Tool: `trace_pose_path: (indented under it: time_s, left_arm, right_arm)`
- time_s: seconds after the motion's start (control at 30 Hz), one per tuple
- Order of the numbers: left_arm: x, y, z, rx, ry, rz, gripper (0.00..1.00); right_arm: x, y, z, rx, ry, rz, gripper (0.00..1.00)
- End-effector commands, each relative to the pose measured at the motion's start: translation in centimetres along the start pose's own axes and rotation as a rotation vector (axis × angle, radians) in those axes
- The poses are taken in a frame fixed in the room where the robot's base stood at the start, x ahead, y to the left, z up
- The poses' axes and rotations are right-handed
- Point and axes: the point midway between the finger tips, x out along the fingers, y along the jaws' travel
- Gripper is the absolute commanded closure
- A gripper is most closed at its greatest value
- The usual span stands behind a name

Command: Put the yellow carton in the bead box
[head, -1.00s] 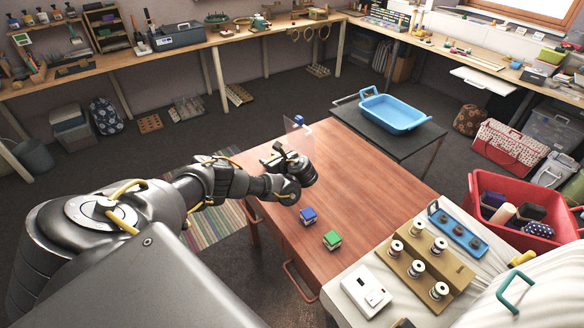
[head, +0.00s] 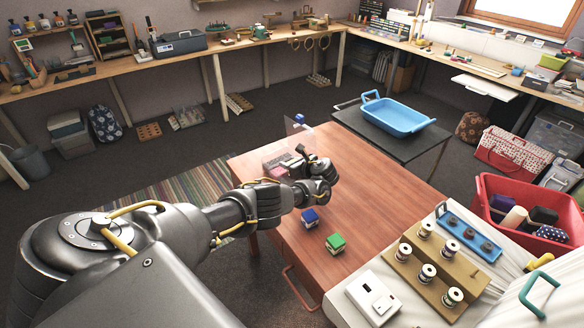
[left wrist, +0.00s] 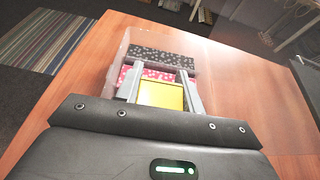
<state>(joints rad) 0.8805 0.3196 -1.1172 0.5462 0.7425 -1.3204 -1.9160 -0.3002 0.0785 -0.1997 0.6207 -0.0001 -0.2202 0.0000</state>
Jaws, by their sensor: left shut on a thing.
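My left gripper (left wrist: 160,72) is shut on the yellow carton (left wrist: 161,95), whose yellow face shows between the two fingers in the left wrist view. Beyond the fingers are a pink dotted carton (left wrist: 130,73) and a black dotted carton (left wrist: 160,57). They appear to be in a clear-walled box, which I take for the bead box, with its see-through raised lid (head: 299,134) in the head view. The gripper (head: 302,163) is at this box; whether the carton is inside its walls I cannot tell. The yellow carton is hidden in the head view. My right gripper is not in view.
Another small blue thing (head: 299,118) shows by the lid. A blue tub (head: 397,117) is on a dark side table. Thread spools stand at the right.

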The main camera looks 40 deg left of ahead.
Motion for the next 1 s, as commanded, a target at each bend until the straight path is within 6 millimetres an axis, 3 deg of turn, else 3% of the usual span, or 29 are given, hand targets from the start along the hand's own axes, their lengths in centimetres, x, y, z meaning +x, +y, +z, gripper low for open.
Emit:
trace_pose_path:
  time_s: [0.1,0.9,0.93,1.0]
  left_arm:
    - [0.4,-0.7,-1.1,-0.003,0.001,0.0,0.85]
    - [0.9,-0.8,-2.0,-0.001,0.001,0.0,0.85]
    - [0.9,-0.7,-2.1,0.0,0.001,0.0,0.61]
    - [0.9,-0.7,-2.1,0.0,0.001,0.001,0.52]
  right_arm:
    - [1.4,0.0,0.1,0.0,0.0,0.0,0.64]
    - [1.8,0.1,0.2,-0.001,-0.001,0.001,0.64]
    - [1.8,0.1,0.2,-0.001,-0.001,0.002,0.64]
    - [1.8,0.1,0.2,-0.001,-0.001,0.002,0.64]
